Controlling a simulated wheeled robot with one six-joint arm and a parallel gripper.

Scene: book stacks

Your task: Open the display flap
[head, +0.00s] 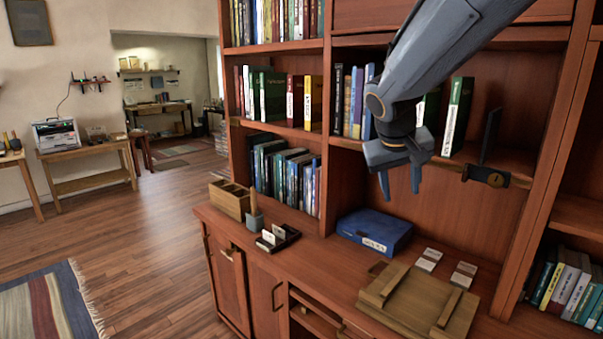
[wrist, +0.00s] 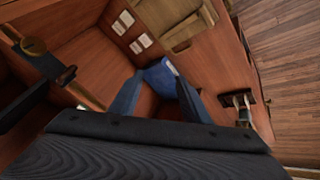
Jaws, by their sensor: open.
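My gripper (head: 400,190) hangs from the arm in front of the middle shelf bay, pointing down with its fingers apart and empty. In the wrist view my gripper (wrist: 159,80) also shows open, with the blue box below and beyond the fingertips. A closed reddish wooden panel (head: 540,10) spans the top of the bay, partly behind my arm; I cannot tell for sure that it is the display flap. The brass piece (wrist: 34,46) is upper left in the wrist view.
The counter holds a blue box (head: 375,231), a wooden tray (head: 420,305), white cards (head: 428,260), a card holder (head: 277,239) and a wooden organizer (head: 229,199). Books (head: 458,115) stand on the shelf behind my gripper. Open floor (head: 150,230) lies to the left.

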